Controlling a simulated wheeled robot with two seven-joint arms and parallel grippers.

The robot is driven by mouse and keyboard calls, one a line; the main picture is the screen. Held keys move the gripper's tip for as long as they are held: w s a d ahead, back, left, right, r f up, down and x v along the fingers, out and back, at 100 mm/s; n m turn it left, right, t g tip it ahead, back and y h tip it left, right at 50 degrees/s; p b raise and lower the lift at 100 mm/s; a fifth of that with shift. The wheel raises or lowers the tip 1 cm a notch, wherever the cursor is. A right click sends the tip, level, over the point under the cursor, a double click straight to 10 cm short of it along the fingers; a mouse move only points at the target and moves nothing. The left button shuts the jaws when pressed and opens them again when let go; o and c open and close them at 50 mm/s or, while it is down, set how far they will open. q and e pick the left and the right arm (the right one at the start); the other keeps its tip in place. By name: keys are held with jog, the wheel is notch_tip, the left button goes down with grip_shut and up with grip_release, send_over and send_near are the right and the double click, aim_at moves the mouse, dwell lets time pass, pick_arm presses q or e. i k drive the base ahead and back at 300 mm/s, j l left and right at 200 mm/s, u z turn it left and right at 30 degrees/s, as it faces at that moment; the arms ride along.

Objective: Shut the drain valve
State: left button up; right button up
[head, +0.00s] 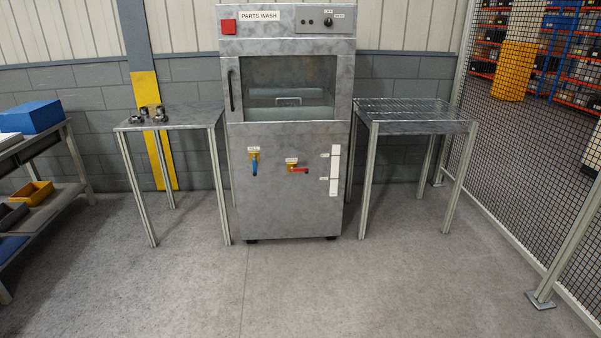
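The parts wash machine (288,205) stands against the back wall, straight ahead, with two small valves on its lower front panel. The right valve (297,168) has a red lever lying sideways, pointing right, under a small label that seems to read DRAIN. The left valve (254,162) has a blue lever hanging straight down, under a label that seems to read FILL. Neither of my grippers shows in the head view, and nothing touches the valves.
A steel table (175,118) with several small metal parts stands left of the machine. A rack-topped table (415,118) stands at its right. A shelf bench (50,190) is at far left, a mesh fence (530,130) at right. The floor (290,290) in front is clear.

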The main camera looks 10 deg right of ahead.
aim_at(306, 170)
jog(key=i+l, duration=0.1)
jog(key=i, duration=0.95)
